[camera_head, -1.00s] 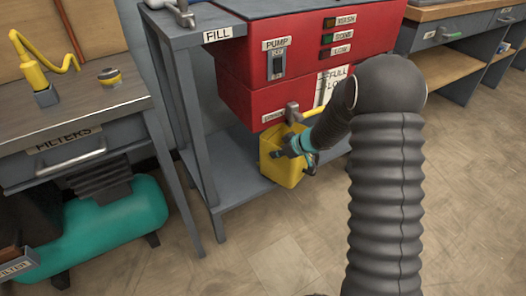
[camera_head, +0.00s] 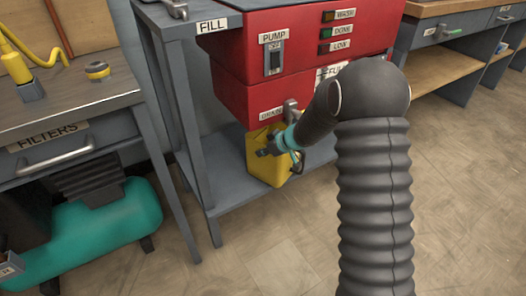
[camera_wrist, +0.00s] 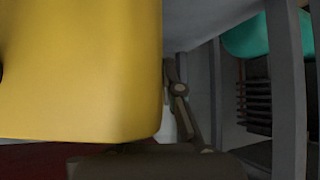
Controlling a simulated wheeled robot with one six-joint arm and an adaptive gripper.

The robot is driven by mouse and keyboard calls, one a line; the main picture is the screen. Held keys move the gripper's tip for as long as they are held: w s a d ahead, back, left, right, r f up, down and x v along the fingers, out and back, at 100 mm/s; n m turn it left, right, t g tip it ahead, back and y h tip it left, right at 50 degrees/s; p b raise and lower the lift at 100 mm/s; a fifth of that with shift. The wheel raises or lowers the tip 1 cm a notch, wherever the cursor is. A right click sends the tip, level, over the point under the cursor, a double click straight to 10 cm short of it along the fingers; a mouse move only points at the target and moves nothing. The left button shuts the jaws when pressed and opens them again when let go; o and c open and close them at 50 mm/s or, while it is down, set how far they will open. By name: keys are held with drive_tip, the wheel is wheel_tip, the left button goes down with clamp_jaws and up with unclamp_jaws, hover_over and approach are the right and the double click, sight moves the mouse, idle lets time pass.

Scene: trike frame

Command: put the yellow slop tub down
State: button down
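The yellow slop tub (camera_head: 263,172) is under the red pump unit in the head view, at the front of the stand's grey lower shelf (camera_head: 226,193). My gripper (camera_head: 268,149) reaches in from the right and appears shut on the tub's upper part; my arm hides some of that side. The exact grip is too small to see. The tub looks upright. I cannot tell whether its base touches the shelf. In the wrist view the tub (camera_wrist: 80,70) fills the upper left, close to the camera, with a dark finger (camera_wrist: 183,105) beside it.
The red pump unit (camera_head: 235,95) with its drain valve (camera_head: 291,109) is just above the tub. The stand's front leg (camera_head: 197,150) is to the left. A filters bench (camera_head: 100,125) and a teal tank (camera_head: 95,230) stand further left. The floor in front is clear.

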drive_tip(key=c, duration=1.3)
unclamp_jaws()
drive_tip(key=p+v, duration=0.3)
drive_tip(key=v, duration=0.9)
drive_tip(key=shift+r, duration=0.15)
